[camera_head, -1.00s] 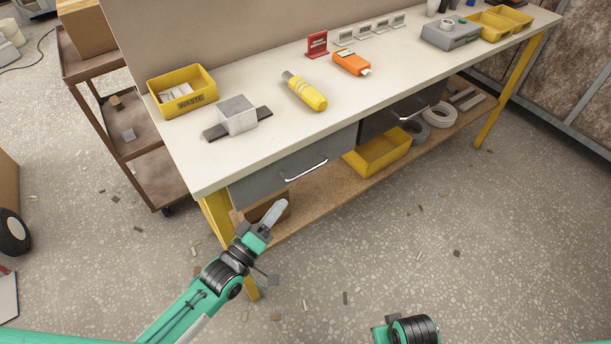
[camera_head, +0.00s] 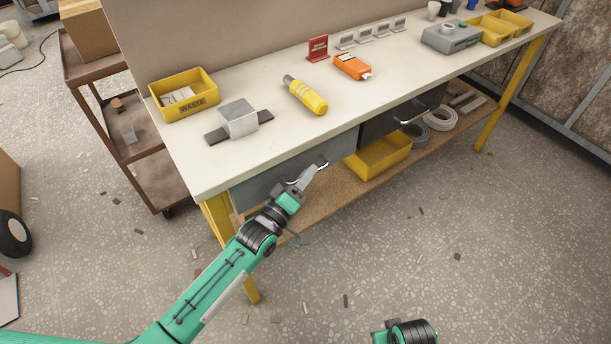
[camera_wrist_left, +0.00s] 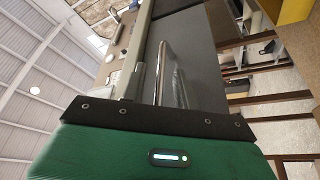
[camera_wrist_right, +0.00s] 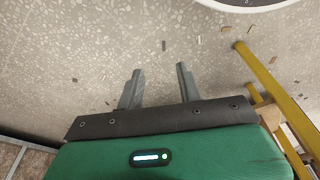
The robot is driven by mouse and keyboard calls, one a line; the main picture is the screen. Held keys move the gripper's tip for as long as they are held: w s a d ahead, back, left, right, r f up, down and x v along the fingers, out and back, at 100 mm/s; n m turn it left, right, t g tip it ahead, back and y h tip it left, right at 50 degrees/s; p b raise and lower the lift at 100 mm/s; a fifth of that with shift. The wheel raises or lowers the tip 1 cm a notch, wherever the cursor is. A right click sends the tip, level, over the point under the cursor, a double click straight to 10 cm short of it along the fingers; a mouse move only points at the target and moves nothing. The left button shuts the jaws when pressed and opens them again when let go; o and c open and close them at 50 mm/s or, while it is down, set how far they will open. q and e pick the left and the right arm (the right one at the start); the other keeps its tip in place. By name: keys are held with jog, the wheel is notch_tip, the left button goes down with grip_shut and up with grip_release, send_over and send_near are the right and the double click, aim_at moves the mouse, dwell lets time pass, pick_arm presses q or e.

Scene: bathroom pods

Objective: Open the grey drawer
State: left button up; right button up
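The grey drawer (camera_head: 258,187) is under the left part of the bench and looks shut. Its bright bar handle (camera_head: 322,163) is partly hidden by my left gripper (camera_head: 312,174), whose fingertips are at the handle in the head view. In the left wrist view the handle (camera_wrist_left: 172,78) stands just ahead of the palm, against the drawer front (camera_wrist_left: 203,65). The left fingers do not show clearly, so their opening and any contact are unclear. My right gripper (camera_wrist_right: 157,85) is open and empty above the floor.
A darker drawer (camera_head: 385,124) is to the right. A yellow bin (camera_head: 378,160) and cable coils (camera_head: 440,118) lie on the lower shelf (camera_head: 335,200). A yellow bench leg (camera_head: 218,222) is beside my left arm. The floor in front is mostly free, with small scraps.

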pick_arm(q)
grip_shut()
